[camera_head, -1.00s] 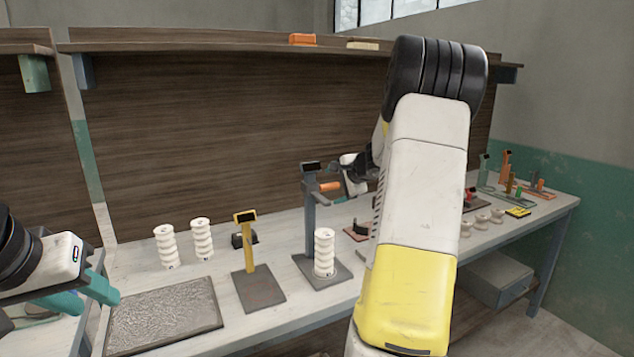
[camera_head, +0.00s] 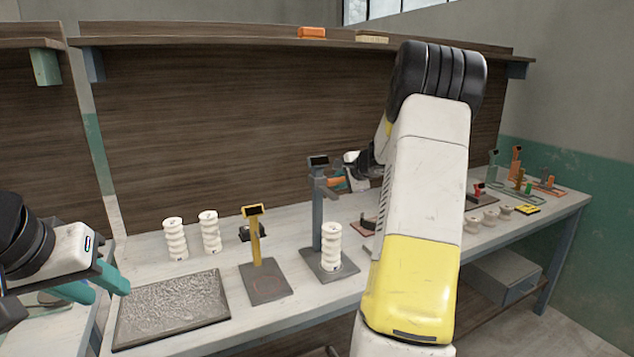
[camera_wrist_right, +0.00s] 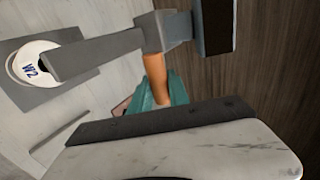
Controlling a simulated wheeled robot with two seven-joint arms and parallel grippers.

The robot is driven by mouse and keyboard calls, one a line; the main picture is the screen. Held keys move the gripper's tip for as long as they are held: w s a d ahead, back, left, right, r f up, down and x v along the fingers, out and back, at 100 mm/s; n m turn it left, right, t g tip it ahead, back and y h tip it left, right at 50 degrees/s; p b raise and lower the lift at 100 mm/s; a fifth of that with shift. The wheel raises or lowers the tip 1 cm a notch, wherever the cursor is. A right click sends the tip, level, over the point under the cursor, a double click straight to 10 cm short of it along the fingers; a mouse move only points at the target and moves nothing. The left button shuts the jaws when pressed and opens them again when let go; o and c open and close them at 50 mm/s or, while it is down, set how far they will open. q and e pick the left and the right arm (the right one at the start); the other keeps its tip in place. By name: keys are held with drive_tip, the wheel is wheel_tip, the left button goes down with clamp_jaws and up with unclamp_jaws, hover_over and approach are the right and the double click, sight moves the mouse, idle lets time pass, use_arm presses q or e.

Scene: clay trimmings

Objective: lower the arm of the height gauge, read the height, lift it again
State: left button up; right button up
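The height gauge (camera_head: 317,215) is a grey column on a dark base plate, with a small dark display on top. Its grey arm (camera_wrist_right: 105,50) reaches over a white ribbed cylinder (camera_head: 331,247), whose top reads "W2" (camera_wrist_right: 30,69) in the right wrist view. An orange handle (camera_wrist_right: 156,78) sticks out from the gauge arm. My right gripper (camera_wrist_right: 160,95) has teal fingers at the handle's end, one on either side; whether they press on it is unclear. My left gripper (camera_head: 100,286) is open and empty, left of the textured slab.
A textured grey slab (camera_head: 172,308) lies at the front left. Small white pieces (camera_head: 489,216) and coloured stands (camera_head: 515,165) sit at the right.

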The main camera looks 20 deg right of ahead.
clamp_jaws()
wheel_tip(320, 180, down, 8)
drive_tip(key=shift+f, duration=0.25)
idle(1.0)
drive_tip(key=shift+s+f, duration=0.1)
drive_tip(key=shift+f, duration=0.5)
idle(3.8)
